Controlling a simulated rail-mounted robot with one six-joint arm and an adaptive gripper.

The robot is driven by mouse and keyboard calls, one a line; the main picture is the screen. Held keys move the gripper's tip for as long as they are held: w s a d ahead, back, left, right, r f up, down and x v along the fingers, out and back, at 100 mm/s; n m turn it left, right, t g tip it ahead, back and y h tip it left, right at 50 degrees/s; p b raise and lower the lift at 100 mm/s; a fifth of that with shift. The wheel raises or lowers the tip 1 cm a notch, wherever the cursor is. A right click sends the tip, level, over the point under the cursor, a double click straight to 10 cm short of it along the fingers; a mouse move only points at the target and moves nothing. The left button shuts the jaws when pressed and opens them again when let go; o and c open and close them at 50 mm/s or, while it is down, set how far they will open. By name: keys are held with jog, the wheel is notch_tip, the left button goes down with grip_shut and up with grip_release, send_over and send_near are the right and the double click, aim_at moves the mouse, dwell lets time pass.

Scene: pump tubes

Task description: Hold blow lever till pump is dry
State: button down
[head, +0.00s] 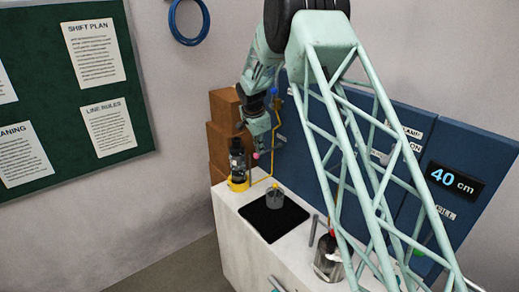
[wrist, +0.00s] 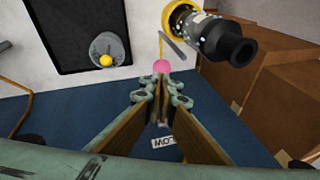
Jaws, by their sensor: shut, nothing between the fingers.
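The lever's pink knob (wrist: 161,66) shows just beyond my fingertips in the wrist view, and also in the head view (head: 256,155). My gripper (wrist: 160,84) is shut with nothing between its fingers; in the head view it (head: 262,145) points down beside the pump. I cannot tell whether the fingertips touch the knob. The pump (wrist: 228,42) is a black cylinder with a yellow collar; it stands upright at the back of the bench in the head view (head: 238,160). A label (wrist: 163,141) reading "LOW", its start hidden by a finger, is on the blue panel.
A grey pot (head: 274,200) with a yellow knob stands on a black mat (head: 262,224). Brown boxes (head: 222,140) are stacked behind the pump. A yellow pipe (head: 263,178) runs beside it. A display (head: 455,180) reads 40 cm. A metal canister (head: 328,262) stands at the near end.

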jog(key=shift+f, duration=0.2)
jog(key=shift+s+a+f+b, duration=0.15)
jog(key=shift+f+b, duration=0.7)
jog(key=shift+b, duration=0.5)
jog(key=shift+s+a+f+b, duration=0.1)
jog(key=shift+f+b, duration=0.7)
jog(key=shift+b, duration=0.5)
notch_tip(320, 180, down, 3)
jog(key=b, duration=0.4)
jog(key=shift+w+f, duration=0.1)
jog(key=shift+f, duration=0.1)
jog(key=shift+r, duration=0.2)
dwell(2.6)
send_near(258, 156)
jog(key=shift+s+a+f, duration=0.3)
jog(key=shift+s+a, duration=0.1)
jog(key=shift+s, duration=0.3)
jog(key=shift+s+a+f, duration=0.25)
jog(key=shift+s+a, duration=0.2)
jog(key=shift+s, duration=0.3)
